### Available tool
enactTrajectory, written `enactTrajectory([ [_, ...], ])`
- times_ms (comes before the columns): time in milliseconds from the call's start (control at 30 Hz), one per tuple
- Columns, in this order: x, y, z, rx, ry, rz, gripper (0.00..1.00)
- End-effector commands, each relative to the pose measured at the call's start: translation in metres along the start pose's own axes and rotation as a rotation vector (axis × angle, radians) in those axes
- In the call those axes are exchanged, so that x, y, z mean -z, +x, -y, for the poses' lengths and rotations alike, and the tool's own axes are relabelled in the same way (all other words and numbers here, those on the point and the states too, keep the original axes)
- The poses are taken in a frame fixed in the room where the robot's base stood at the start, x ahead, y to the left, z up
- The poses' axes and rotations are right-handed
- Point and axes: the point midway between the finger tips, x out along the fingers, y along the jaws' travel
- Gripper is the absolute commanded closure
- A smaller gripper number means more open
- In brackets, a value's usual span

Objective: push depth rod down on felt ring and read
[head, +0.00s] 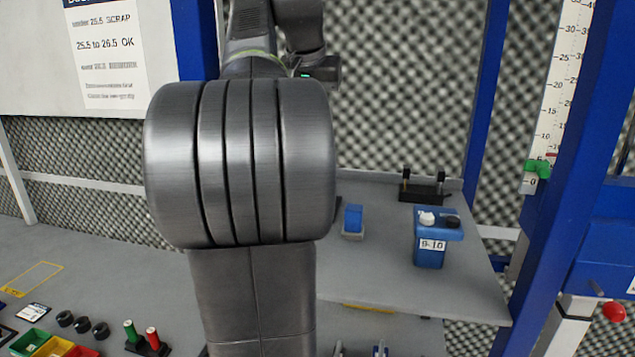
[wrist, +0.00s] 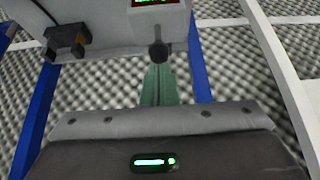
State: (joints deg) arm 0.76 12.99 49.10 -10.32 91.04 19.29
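In the wrist view my gripper (wrist: 158,68) shows as two green fingers close together, with only a thin dark seam between them; they look shut. A dark round knob on a short stem (wrist: 159,52), perhaps the depth rod, stands just past the fingertips under a grey panel (wrist: 110,35). I cannot tell whether they touch. A lit readout (wrist: 153,2) is cut off at the top edge. Several black rings (head: 83,325) lie on the bench at the lower left of the head view; I cannot tell which is the felt ring.
My arm blocks the middle of the head view. A sign (head: 108,45) reads "25.5 to 26.5 OK". A vertical scale (head: 555,90) with a green slider (head: 537,168) stands right. A blue box (head: 430,250) and small blue block (head: 352,218) stand on the grey shelf (head: 390,280).

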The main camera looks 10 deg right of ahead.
Motion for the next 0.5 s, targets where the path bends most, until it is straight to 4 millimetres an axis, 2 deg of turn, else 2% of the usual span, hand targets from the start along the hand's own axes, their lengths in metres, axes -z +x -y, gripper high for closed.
enactTrajectory([
  [500, 0.0022, -0.0041, 0.0, 0.0, 0.0, 0.0, 1.0],
])
